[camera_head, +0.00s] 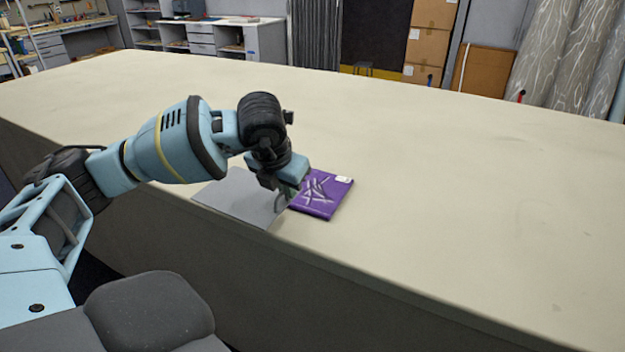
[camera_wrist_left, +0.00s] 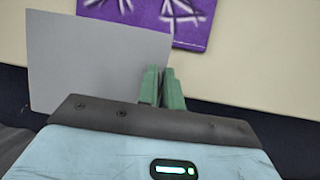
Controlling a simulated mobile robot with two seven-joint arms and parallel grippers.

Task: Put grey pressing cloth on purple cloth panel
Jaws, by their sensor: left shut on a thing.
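The grey pressing cloth (camera_head: 238,197) is a flat, thin grey sheet near the table's front edge; it also shows in the left wrist view (camera_wrist_left: 85,65). My left gripper (camera_head: 284,200) is shut on its right edge, and its green fingers (camera_wrist_left: 162,88) show there in the wrist view. The purple cloth panel (camera_head: 322,194) lies flat on the table just right of the gripper, with pale streaks and a white tag on it. In the wrist view the panel (camera_wrist_left: 190,32) is partly hidden behind the grey cloth. My right gripper is not in view.
The long cream table (camera_head: 430,190) is clear to the right and behind the panel. Its front edge runs close below the cloth and panel. Shelves, boxes (camera_head: 432,15) and fabric rolls stand beyond the table.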

